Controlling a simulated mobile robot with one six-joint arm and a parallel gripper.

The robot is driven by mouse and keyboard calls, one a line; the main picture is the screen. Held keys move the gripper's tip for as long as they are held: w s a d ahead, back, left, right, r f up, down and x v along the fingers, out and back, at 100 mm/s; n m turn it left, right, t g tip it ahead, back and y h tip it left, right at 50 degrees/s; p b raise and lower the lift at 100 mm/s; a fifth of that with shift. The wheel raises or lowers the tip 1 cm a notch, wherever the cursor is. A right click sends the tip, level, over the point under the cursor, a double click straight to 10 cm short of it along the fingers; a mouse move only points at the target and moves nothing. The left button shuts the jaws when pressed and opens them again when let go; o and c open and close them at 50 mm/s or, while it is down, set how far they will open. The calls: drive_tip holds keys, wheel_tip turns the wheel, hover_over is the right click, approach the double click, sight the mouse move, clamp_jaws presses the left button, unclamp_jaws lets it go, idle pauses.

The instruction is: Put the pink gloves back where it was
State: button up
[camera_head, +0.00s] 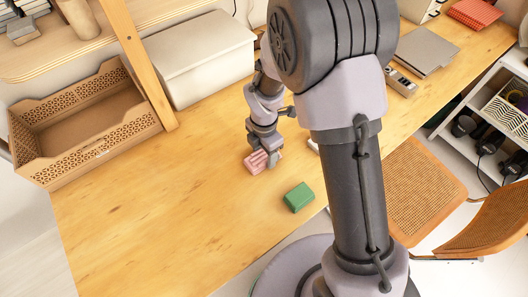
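The pink gloves (255,163) show as a small pink, striped bundle on or just above the wooden desk, left of the middle. My gripper (267,159) points down right at the bundle, with its fingers overlapping the bundle's right side. The fingers are small and partly hidden by the wrist, so I cannot tell whether they are closed on the gloves or whether the gloves are lifted.
A green box (299,197) lies on the desk (150,220) near its front edge. An empty open wooden crate (140,121) and a white lidded box (205,75) stand at the back. A grey laptop-like item (425,50) lies far right. The left desk surface is clear.

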drive_tip(key=shift+o, duration=1.3)
wheel_tip(320, 180, up, 12)
drive_tip(key=p, duration=0.6)
wheel_tip(320, 180, up, 9)
drive_tip(key=m+t, duration=0.1)
drive_tip(key=m, duration=0.6)
hover_over(264, 155)
drive_tip(key=s+d, duration=0.2)
drive_tip(key=d, duration=0.1)
drive_tip(key=s+d+r+m+t+y+b, duration=0.1)
drive_tip(key=s+r+m, duration=0.4)
drive_tip(key=m, duration=0.6)
drive_tip(key=s+d+r+m+t+y+b, duration=0.1)
drive_tip(key=s+d+r+m+t, duration=0.2)
drive_tip(key=s+r+m, duration=0.3)
drive_tip(key=shift+s+d+m+t, duration=0.4)
drive_tip(key=shift+s+d+m, duration=0.15)
drive_tip(key=shift+s+m, duration=1.9)
